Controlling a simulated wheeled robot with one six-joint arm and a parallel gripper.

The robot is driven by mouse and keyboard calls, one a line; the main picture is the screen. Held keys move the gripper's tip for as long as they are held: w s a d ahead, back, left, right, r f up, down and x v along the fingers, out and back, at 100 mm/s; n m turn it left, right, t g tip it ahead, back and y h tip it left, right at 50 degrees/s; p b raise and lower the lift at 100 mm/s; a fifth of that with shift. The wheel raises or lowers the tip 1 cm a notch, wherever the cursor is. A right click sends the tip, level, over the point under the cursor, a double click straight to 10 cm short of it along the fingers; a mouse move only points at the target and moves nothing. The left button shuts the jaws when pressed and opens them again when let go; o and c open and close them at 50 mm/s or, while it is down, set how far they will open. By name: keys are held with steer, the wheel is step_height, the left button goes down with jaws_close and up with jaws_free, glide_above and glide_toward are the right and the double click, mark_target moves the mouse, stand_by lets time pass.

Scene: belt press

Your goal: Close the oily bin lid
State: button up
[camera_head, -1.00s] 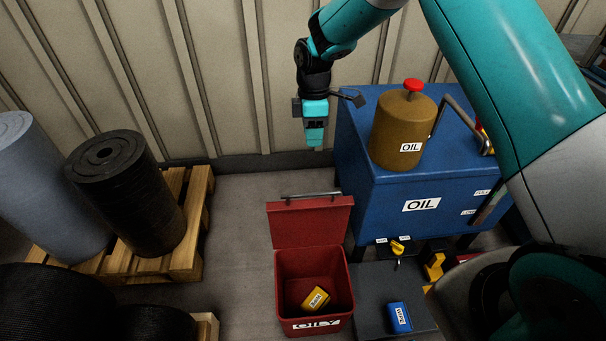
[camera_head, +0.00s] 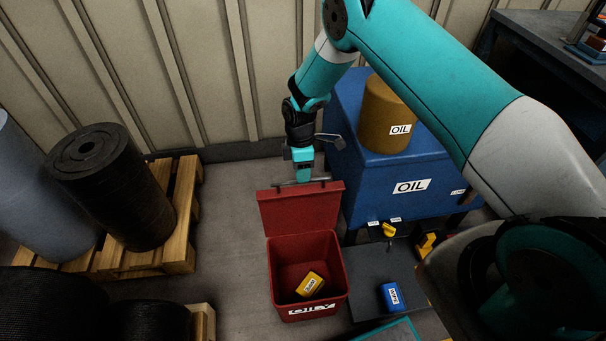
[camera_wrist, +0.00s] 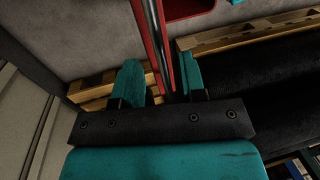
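The red oily bin (camera_head: 280,268) stands open on the floor, with its lid (camera_head: 298,208) raised upright at the back. A yellow packet (camera_head: 310,284) lies inside. A grey handle bar (camera_head: 283,185) runs along the lid's top edge. My gripper (camera_head: 303,177) points down at this edge, close behind or over the bar. In the wrist view the bar (camera_wrist: 152,38) passes between the two fingers of my gripper (camera_wrist: 160,78), beside the red lid edge. Gaps show on both sides of the bar, so the gripper is open. The exact depth cannot be told.
A blue oil tank (camera_head: 375,200) with a brown oil can (camera_head: 386,120) stands right of the bin. A blue packet (camera_head: 391,297) lies on a dark platform. Dark rolls (camera_head: 110,185) stand on a pallet (camera_head: 180,255) at left. The wall is close behind.

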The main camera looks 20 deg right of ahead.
steer(key=shift+s+f, duration=0.2)
steer(key=shift+f, duration=0.8)
